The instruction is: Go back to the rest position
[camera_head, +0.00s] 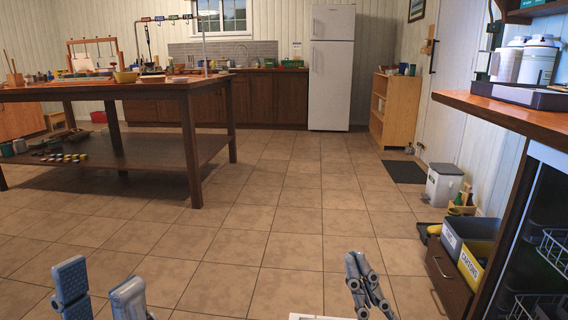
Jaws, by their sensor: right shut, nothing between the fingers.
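My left gripper (101,282) shows at the bottom left, low in front of me. Its two grey-blue fingers stand apart with bare floor visible between them, so it is open and empty. My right gripper (358,264) shows at the bottom, right of centre. Its fingers are together with nothing between them. Neither gripper touches any object that I can see. The lower parts of both grippers and most of both arms are cut off by the frame's bottom edge.
A wooden table (183,87) with a lower shelf stands at the left. A counter (540,122) with baskets below it is close at the right. Labelled bins (470,239) stand beside it. A white fridge (331,75) is at the back. The tiled floor (300,215) between is clear.

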